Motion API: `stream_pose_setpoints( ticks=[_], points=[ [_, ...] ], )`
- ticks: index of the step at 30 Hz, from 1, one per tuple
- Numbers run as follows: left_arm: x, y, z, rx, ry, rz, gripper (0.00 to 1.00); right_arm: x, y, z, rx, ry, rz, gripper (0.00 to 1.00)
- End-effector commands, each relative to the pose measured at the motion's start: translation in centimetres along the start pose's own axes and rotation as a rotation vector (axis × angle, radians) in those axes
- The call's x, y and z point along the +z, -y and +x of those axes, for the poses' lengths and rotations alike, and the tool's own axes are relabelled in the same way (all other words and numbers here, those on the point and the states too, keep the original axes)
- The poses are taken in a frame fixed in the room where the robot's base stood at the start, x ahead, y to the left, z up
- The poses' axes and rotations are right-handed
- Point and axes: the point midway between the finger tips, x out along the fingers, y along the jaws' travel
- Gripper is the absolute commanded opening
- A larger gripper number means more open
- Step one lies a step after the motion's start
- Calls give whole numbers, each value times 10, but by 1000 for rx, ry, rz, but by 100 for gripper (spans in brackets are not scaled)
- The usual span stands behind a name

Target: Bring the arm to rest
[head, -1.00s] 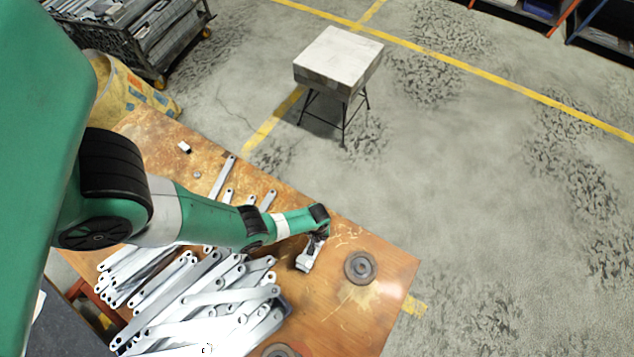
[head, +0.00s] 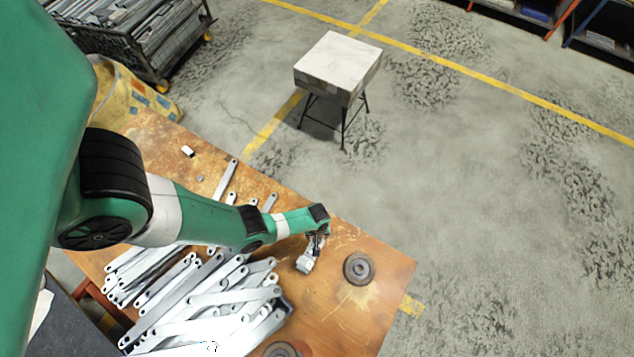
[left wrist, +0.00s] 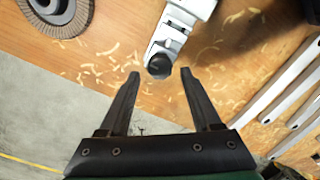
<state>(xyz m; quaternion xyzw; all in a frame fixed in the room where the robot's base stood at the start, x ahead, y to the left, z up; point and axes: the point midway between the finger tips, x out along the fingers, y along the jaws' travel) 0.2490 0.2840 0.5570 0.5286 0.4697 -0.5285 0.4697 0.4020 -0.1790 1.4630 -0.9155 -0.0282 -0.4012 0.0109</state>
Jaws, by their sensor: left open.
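My left arm, green with black joints, reaches in from the left over the wooden table in the head view. Its gripper (head: 318,238) is near the table's right part, close to a small grey-white metal piece with a black round end. In the left wrist view my left gripper (left wrist: 160,82) has its two dark fingers spread wide with nothing between them. The metal piece (left wrist: 172,40) lies just ahead of the fingertips, with its black knob near the gap. My right gripper is in neither view.
Many galvanized brackets (head: 205,300) lie piled on the table (head: 385,290). A grinding disc (head: 359,268) lies right of the gripper and also shows in the left wrist view (left wrist: 58,14). A stool (head: 338,68) stands on open floor behind. A bracket cart (head: 150,55) is back left.

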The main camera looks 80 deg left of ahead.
Motion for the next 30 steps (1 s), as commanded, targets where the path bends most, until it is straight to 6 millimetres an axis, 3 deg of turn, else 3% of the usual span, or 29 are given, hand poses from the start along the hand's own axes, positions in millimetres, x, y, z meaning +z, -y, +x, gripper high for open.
stream_pose_setpoints(
  ticks=[1,5,23,26,29,30],
  points=[
    [0,0,-16,0,0,0,65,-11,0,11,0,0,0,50],
    [0,0,-29,0,0,0,65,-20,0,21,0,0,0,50],
    [1,0,-26,0,0,4,65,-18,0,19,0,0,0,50],
    [1,-19,-33,23,-10,33,65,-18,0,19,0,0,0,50],
    [-6,-66,-55,99,-42,72,65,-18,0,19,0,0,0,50],
    [-10,-92,-69,147,-62,87,65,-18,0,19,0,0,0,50]
  ],
)
